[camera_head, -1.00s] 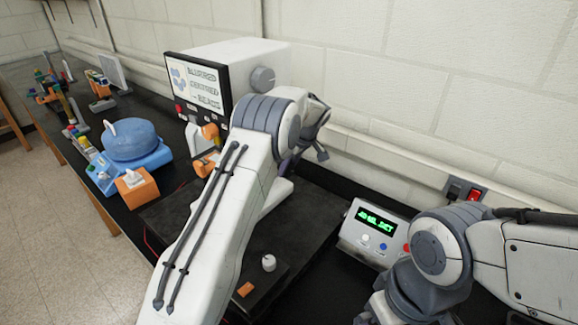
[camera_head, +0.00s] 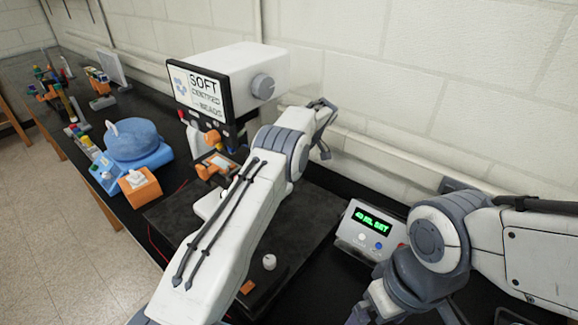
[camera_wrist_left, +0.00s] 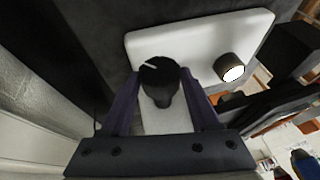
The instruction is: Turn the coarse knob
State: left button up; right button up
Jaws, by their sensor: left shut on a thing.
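The coarse knob (camera_wrist_left: 160,78) is a black round knob with a white mark on its top, seen in the left wrist view. It sits on a white instrument body (camera_wrist_left: 200,42). My left gripper (camera_wrist_left: 160,92) is shut on this knob, with one purple finger at each side. The instrument's screen (camera_head: 197,88) reads "SOFT CENTRED BEADS". My right gripper (camera_head: 362,313) is partly cut off at the bottom edge, and its jaws cannot be made out.
A small white box with a green display (camera_head: 372,221) stands between my arms. A white knob (camera_head: 269,262) is on the dark base plate (camera_head: 300,240). A blue round device (camera_head: 132,140) and an orange block (camera_head: 140,187) stand at the left. The wall is close behind.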

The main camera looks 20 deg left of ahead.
pick_arm(q)
jog(key=o, duration=1.3)
jog(key=shift+o, duration=0.2)
jog(key=shift+r, duration=0.1)
jog(key=shift+d+r+b, duration=0.2)
jog(key=shift+r+b, duration=0.05)
jog(key=shift+b, duration=0.05)
jog(key=p+v, duration=0.4)
jog(key=v, duration=0.5)
jog(key=shift+r+p, duration=0.3)
jog(key=shift+r, duration=0.1)
jog(key=shift+d, duration=0.15)
